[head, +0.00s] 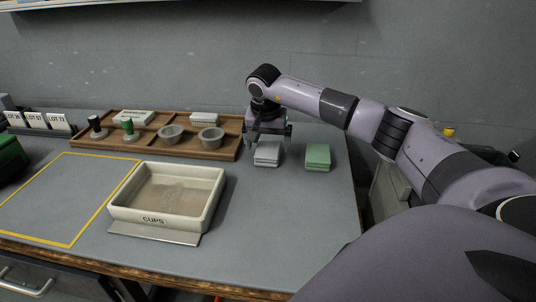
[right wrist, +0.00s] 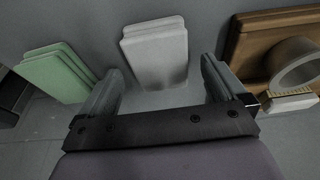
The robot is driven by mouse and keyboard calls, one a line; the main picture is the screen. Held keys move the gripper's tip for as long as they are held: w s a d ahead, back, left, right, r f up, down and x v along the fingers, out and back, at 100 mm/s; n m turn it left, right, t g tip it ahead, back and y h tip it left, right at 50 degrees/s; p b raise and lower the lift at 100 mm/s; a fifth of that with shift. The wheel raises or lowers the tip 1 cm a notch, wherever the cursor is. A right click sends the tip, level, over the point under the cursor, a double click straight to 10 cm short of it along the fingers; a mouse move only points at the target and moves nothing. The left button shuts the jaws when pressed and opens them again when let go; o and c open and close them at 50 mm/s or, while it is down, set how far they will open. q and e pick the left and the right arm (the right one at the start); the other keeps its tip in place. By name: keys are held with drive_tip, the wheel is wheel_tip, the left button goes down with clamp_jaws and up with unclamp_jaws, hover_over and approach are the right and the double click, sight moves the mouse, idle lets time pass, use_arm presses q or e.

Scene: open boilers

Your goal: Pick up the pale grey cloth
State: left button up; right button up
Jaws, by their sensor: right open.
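The pale grey cloth (head: 267,154) lies folded in a flat stack on the table, right of the wooden tray. It also shows in the right wrist view (right wrist: 157,54), just beyond and between the fingers. My right gripper (head: 271,140) is over the cloth's far side, pointing down, open and empty. Its two fingers stand apart in the right wrist view (right wrist: 163,92). I cannot tell whether they touch the cloth. My left gripper is not in view.
A folded green cloth (head: 318,157) lies just right of the grey one. A wooden tray (head: 228,148) with bowls and stamps stands to the left. A cream bin (head: 128,205) labelled CUPS is nearer. The table (head: 285,220) is clear in front of the cloths.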

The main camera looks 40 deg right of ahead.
drive_tip(key=shift+w+d+f, duration=0.1)
drive_tip(key=shift+f, duration=0.4)
drive_tip(key=shift+f, duration=0.25)
idle(0.3)
drive_tip(key=c, duration=1.1)
